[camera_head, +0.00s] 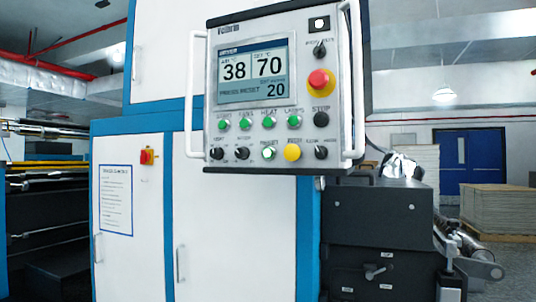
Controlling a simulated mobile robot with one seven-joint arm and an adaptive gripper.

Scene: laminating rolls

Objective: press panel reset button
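The control panel (282,90) is a grey box with white side handles, in front of a white and blue cabinet. Its screen (252,72) reads 38, 70 and 20, with a line that looks like "PRESS RESET". My gripper is not in view, and nothing covers the buttons.
A red mushroom button (319,80) is at the panel's upper right, above a black button (321,118). Several green buttons line the row at the left. The right handle (356,80) sticks out beside the controls. A dark machine (375,235) stands below right.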

